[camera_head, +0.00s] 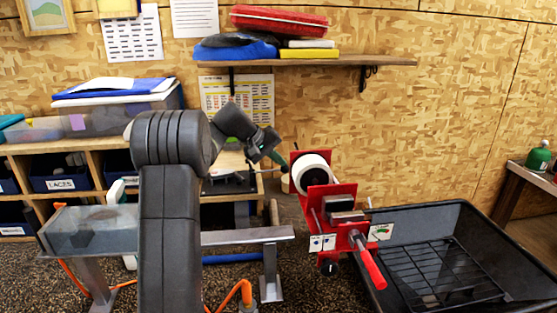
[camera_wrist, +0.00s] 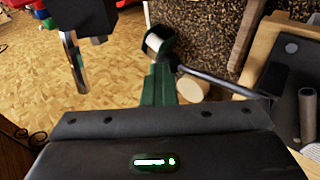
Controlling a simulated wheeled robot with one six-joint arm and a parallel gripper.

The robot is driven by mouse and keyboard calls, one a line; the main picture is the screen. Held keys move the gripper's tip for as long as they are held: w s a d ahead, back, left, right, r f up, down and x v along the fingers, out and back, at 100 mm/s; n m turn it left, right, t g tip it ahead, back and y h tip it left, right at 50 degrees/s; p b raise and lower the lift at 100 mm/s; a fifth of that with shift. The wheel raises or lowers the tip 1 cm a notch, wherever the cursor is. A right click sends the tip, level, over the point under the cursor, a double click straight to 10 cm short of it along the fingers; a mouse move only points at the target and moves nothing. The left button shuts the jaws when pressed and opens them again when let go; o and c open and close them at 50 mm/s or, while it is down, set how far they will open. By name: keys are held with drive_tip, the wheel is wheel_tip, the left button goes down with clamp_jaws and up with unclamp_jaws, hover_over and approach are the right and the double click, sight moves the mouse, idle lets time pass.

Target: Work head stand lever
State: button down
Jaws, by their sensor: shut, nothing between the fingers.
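The head stand (camera_head: 328,205) is a red upright bracket with a white roll (camera_head: 312,173) at its top and a dark block in its middle. Its lever (camera_head: 368,262) has a red grip and slants down to the right from the stand's front. My gripper (camera_head: 279,159) is just left of the white roll, well above the lever, and looks apart from it. In the wrist view my green fingers (camera_wrist: 160,85) are shut and empty. A shiny-ended dark rod (camera_wrist: 215,80) shows by their tips; I cannot tell whether they touch. I cannot make out the lever in the wrist view.
A black tray (camera_head: 465,222) with a wire rack (camera_head: 440,272) is right of the stand. A metal bench (camera_head: 245,237) is on the left. A wooden shelf (camera_head: 345,61) hangs above. A wooden cubby unit (camera_head: 88,156) stands at the back left.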

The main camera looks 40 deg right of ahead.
drive_tip(key=shift+f, duration=0.1)
drive_tip(key=s+d+r+v, duration=0.1)
drive_tip(key=d+r+v, duration=0.1)
drive_tip(key=v, duration=1.1)
drive_tip(key=shift+a+r, duration=0.15)
drive_tip(key=shift+r, duration=0.25)
drive_tip(key=w+a+f+x, duration=0.1)
drive_tip(key=a+f+x, duration=0.1)
drive_tip(key=x, duration=1.1)
drive_tip(key=shift+f, duration=0.4)
drive_tip(key=shift+d, duration=0.1)
